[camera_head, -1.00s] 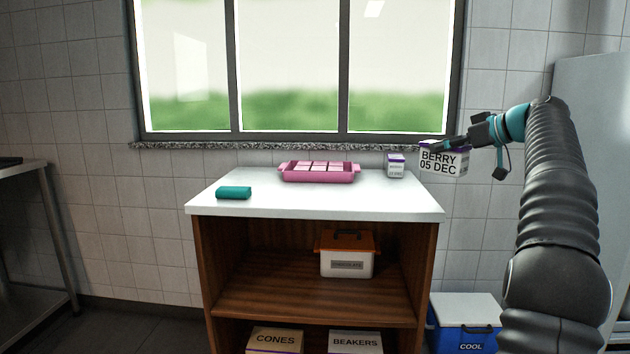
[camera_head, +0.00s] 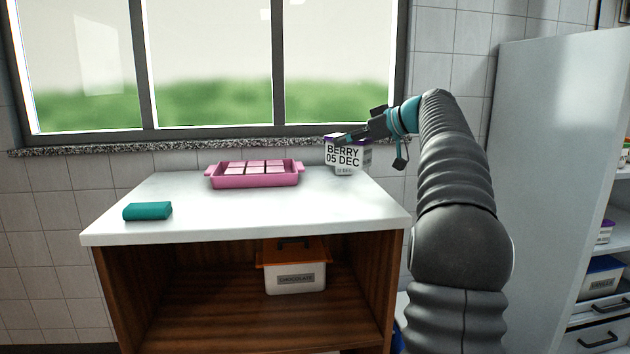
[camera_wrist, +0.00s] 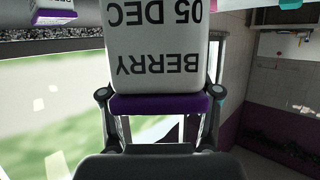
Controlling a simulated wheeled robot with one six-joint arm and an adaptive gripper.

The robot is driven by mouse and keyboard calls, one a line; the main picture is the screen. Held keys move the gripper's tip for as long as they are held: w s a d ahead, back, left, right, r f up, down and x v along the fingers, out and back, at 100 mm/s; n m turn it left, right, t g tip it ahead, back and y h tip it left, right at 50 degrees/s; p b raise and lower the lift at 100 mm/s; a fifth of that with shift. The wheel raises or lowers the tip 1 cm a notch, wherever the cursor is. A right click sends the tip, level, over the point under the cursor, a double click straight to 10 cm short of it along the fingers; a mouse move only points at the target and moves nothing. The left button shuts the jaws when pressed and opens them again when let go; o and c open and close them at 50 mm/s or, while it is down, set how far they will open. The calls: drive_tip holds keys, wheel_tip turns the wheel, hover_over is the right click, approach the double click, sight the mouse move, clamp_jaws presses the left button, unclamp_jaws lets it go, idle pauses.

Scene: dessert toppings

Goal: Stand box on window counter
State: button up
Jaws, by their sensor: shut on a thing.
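A white box with a purple lid, labelled BERRY 05 DEC (camera_head: 343,153), hangs in my gripper (camera_head: 357,136) over the right back part of the white counter (camera_head: 250,212) under the window. It looks roughly upright in the head view. The wrist view shows the box (camera_wrist: 157,45) upside down in the picture, its purple lid between the fingers of my gripper (camera_wrist: 160,102). My gripper is shut on the lid. I cannot tell the gap between box and counter.
A pink tray (camera_head: 255,180) with pale blocks and a teal item (camera_head: 147,211) lie further left. The counter's front right is clear. An open fridge-like cabinet (camera_head: 545,150) stands right.

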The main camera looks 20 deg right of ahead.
drive_tip(key=shift+s+a+f+b, duration=0.15)
drive_tip(key=shift+a+f+b, duration=0.2)
drive_tip(key=shift+a+f, duration=1.65)
drive_tip(key=shift+s+a+f+b, duration=0.15)
drive_tip(key=shift+a+f+b, duration=0.15)
drive_tip(key=shift+a+f, duration=1.65)
drive_tip(key=shift+d+f+b, duration=0.25)
drive_tip(key=shift+f+b, duration=0.05)
drive_tip(key=shift+f, duration=0.15)
drive_tip(key=o, duration=1.4)
drive_tip(key=shift+r, duration=0.15)
drive_tip(key=shift+s+d+r+p, duration=0.1)
drive_tip(key=shift+p, duration=0.2)
drive_tip(key=b+v, duration=0.1)
drive_tip(key=v, duration=1)
drive_tip(key=shift+s+r, duration=0.1)
drive_tip(key=shift+s, duration=0.2)
